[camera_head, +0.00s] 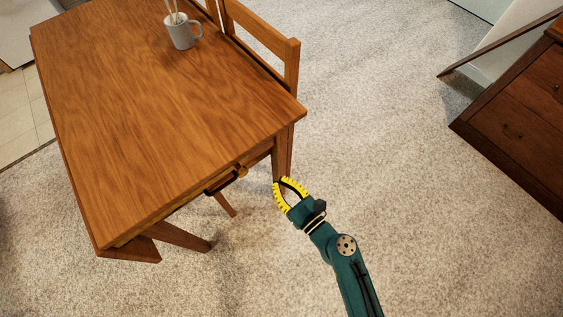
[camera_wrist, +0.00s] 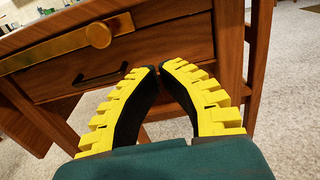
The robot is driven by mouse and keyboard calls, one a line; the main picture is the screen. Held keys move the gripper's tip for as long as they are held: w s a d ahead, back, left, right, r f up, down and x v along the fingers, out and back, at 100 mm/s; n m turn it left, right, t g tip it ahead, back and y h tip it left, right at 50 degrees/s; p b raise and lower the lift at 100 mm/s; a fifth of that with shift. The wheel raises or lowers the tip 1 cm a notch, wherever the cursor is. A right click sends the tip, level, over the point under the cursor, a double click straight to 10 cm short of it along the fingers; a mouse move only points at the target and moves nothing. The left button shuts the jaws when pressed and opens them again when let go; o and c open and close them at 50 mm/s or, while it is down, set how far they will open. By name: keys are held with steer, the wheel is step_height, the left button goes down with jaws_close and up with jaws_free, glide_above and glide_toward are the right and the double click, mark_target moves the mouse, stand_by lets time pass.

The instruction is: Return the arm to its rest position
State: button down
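My gripper (camera_head: 281,181) is in front of the table's near right corner, below the level of its top and over the carpet. Its two yellow ridged fingers also show in the wrist view (camera_wrist: 162,68). They curve in towards each other, with the tips almost meeting and only a narrow gap between them. Nothing is held between them. In the wrist view the fingertips point at a wooden drawer front (camera_wrist: 180,43) with a dark handle (camera_wrist: 100,76). The fingers look apart from the handle. My arm is stretched out from the bottom of the head view.
The wooden table (camera_head: 170,120) holds a grey mug (camera_head: 181,33) with thin sticks in it. A brass knob (camera_wrist: 98,35) on a bar juts out above the drawer. A chair (camera_head: 262,36) stands behind. A dark dresser (camera_head: 520,115) is at right; open carpet (camera_head: 400,170) lies between.

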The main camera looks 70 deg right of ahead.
steer(key=shift+s+a, duration=0.1)
steer(key=shift+s, duration=0.1)
